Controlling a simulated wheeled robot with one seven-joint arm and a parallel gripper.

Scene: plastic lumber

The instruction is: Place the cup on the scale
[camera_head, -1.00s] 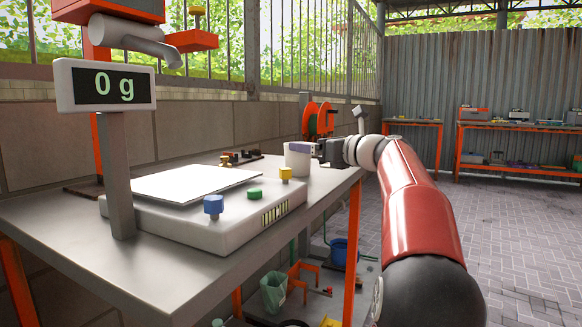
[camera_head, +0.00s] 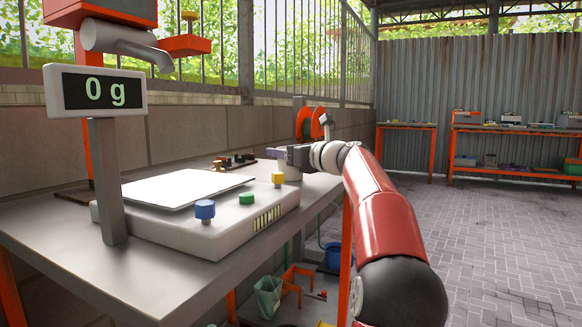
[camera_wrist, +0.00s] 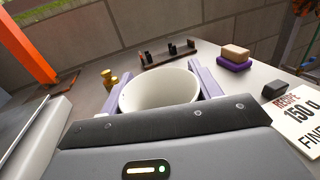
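The white cup (camera_wrist: 158,90) stands upright on the table, its open mouth facing up in the wrist view. My gripper (camera_wrist: 158,82) is around it, with one purple finger at each side. The fingers are spread wide, and I cannot tell if they touch the cup. In the head view my gripper (camera_head: 277,154) is at the table's far right part and hides most of the cup. The scale (camera_head: 240,228) stands nearer, with a bare white plate (camera_head: 185,188). Its display (camera_head: 95,91) reads 0 g.
Blue (camera_head: 205,208), green (camera_head: 246,198) and yellow (camera_head: 277,178) knobs stand on the scale's front. A dark rack (camera_wrist: 168,54), brass weights (camera_wrist: 109,76), stacked blocks (camera_wrist: 234,58) and a recipe card (camera_wrist: 300,112) lie around the cup. An orange-framed tap (camera_head: 125,42) overhangs the table.

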